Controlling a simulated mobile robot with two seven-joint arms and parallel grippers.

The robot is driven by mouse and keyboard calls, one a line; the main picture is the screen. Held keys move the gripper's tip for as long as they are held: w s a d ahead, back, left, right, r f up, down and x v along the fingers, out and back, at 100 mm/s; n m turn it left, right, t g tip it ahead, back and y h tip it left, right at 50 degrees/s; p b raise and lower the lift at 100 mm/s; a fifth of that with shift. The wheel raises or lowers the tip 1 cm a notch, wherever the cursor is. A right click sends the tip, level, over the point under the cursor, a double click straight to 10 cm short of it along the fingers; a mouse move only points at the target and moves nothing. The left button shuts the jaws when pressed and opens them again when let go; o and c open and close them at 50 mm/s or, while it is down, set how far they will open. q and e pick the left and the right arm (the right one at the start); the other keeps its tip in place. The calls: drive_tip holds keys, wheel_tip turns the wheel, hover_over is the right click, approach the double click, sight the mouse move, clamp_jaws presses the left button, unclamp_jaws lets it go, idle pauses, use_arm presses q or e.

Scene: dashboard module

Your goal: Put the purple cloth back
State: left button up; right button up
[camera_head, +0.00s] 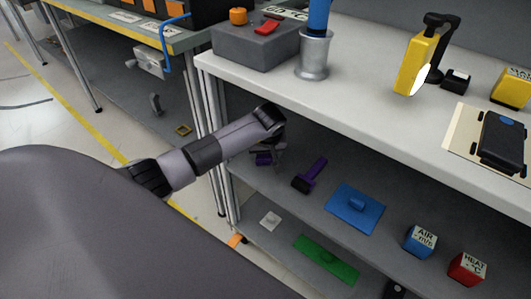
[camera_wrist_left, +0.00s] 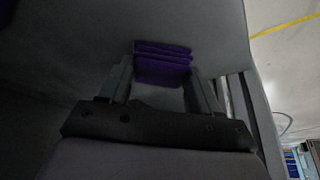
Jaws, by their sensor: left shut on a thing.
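The purple cloth (camera_head: 263,159) is a small folded dark purple stack at the left end of the middle shelf (camera_head: 395,222). In the left wrist view the folded cloth (camera_wrist_left: 163,66) sits between the two fingers, its layers visible at the far edge. My left gripper (camera_head: 269,151) reaches in under the white top and is shut on the cloth. The wrist and fingers partly hide the cloth in the head view. I cannot tell whether the cloth touches the shelf. My right gripper is not in view.
A purple-handled black tool (camera_head: 310,176) lies just right of the cloth. A blue plate (camera_head: 345,215), a blue AIR box (camera_head: 420,241) and a red HEAT box (camera_head: 467,268) are farther right. The white top (camera_head: 350,100) overhangs; metal posts (camera_head: 222,150) stand at the left end.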

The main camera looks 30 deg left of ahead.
use_arm(q)
drive_tip(key=shift+f, duration=0.2)
drive_tip(key=o, duration=0.9)
drive_tip(key=shift+o, duration=0.2)
